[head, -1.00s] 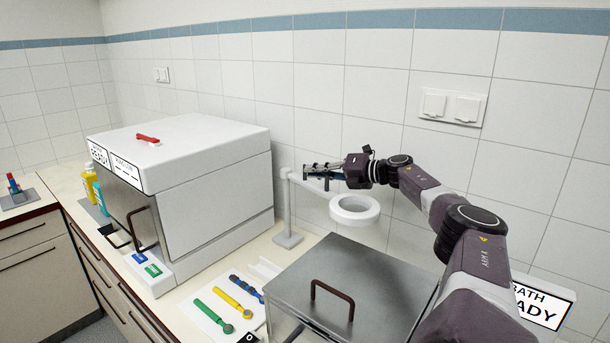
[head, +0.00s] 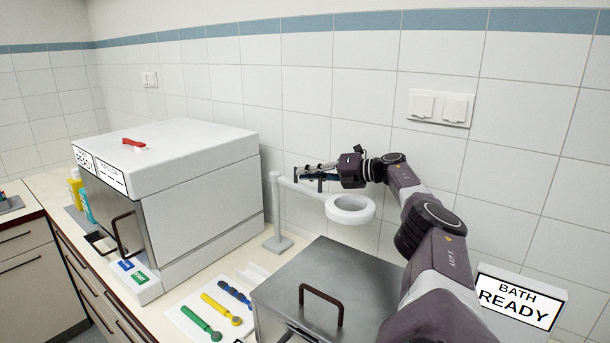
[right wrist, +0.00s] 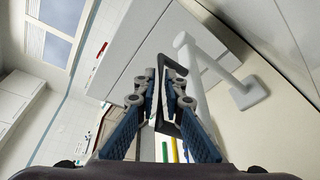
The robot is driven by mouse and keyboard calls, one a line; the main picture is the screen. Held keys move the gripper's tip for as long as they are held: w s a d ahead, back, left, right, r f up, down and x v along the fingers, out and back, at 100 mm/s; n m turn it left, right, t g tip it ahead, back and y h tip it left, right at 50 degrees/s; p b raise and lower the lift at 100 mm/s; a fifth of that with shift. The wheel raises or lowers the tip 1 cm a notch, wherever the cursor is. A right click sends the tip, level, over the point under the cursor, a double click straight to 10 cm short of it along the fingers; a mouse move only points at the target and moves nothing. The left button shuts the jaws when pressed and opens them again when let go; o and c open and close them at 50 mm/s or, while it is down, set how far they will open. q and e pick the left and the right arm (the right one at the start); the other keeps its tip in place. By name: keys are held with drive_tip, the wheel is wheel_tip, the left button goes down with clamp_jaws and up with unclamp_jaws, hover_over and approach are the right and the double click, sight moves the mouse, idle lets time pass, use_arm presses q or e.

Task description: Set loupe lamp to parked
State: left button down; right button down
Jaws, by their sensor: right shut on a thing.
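The loupe lamp stands on the counter by the tiled wall. It has a pale post (head: 277,212), a square base (head: 277,243), an arm (head: 302,188) and a white ring head (head: 350,208) pointing right. My left gripper is not in view.
A white box-shaped appliance (head: 195,190) with a red-handled item (head: 134,143) on top stands left of the lamp. A metal-lidded bath (head: 330,285) with a dark handle is in front. Coloured tools (head: 215,308) lie between them. A "BATH READY" sign (head: 518,300) stands at right.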

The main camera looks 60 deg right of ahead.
drive_tip(key=shift+d+r, duration=0.15)
drive_tip(key=shift+r, duration=0.1)
drive_tip(key=c, duration=2)
unclamp_jaws()
drive_tip(key=shift+f, duration=0.15)
drive_tip(key=r, duration=0.5)
drive_tip(key=shift+w+d+r, duration=0.15)
drive_tip(key=shift+d+r, duration=0.05)
drive_tip(key=shift+d, duration=0.15)
drive_tip(key=r, duration=0.1)
drive_tip(key=a+r, duration=0.1)
drive_tip(key=r, duration=0.1)
drive_tip(key=shift+s+a, duration=0.15)
drive_tip(key=shift+s, duration=0.15)
drive_tip(key=shift+r, duration=0.25)
drive_tip(key=shift+w+d+r, duration=0.2)
drive_tip(key=shift+d+r, duration=0.1)
drive_tip(key=shift+d, duration=0.1)
drive_tip(key=shift+s+a+r, duration=0.1)
drive_tip(key=shift+a+r, duration=0.1)
drive_tip(key=shift+r, duration=0.1)
